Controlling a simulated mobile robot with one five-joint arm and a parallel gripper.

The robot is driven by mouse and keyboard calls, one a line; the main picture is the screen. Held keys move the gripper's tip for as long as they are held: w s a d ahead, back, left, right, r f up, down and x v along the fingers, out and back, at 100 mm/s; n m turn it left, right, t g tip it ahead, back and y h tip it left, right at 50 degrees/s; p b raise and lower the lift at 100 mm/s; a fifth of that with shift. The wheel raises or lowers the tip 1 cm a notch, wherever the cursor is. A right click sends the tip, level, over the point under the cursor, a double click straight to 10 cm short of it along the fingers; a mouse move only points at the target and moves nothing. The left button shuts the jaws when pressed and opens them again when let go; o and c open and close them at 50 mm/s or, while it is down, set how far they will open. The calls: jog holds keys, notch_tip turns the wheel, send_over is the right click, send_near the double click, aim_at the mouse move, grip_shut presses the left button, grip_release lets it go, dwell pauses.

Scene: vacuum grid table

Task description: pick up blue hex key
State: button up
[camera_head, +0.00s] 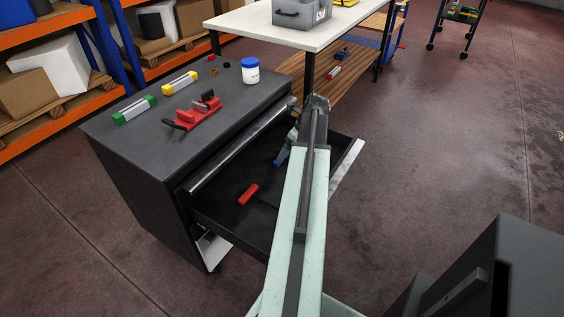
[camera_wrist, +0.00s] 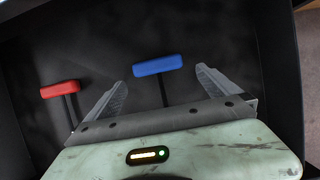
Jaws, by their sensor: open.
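The blue hex key (camera_wrist: 158,66) lies in the open drawer, its blue handle across the top and its dark shaft running down toward my gripper in the wrist view. My gripper (camera_wrist: 160,82) is open, with one finger on each side of the key and nothing held. The shaft's lower end is hidden behind the gripper body.
A red hex key (camera_wrist: 60,89) lies left of my gripper in the same drawer (camera_head: 225,212). The drawer walls stand close around. The dark cabinet top (camera_head: 135,150) holds a red vise (camera_head: 195,113), a white jar (camera_head: 250,71) and green and yellow blocks.

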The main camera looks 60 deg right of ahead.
jog(key=b+x, duration=0.4)
jog(key=x, duration=0.1)
jog(key=shift+w+a+f+b, duration=0.15)
jog(key=shift+w+b, duration=0.1)
jog(key=shift+b, duration=0.1)
jog(key=shift+r, duration=0.2)
jog(key=c, duration=1.3)
jog(key=shift+o, duration=0.2)
notch_tip(320, 180, up, 10)
jog(key=p, duration=1)
jog(key=shift+r+p, duration=0.15)
jog(key=shift+p, duration=0.15)
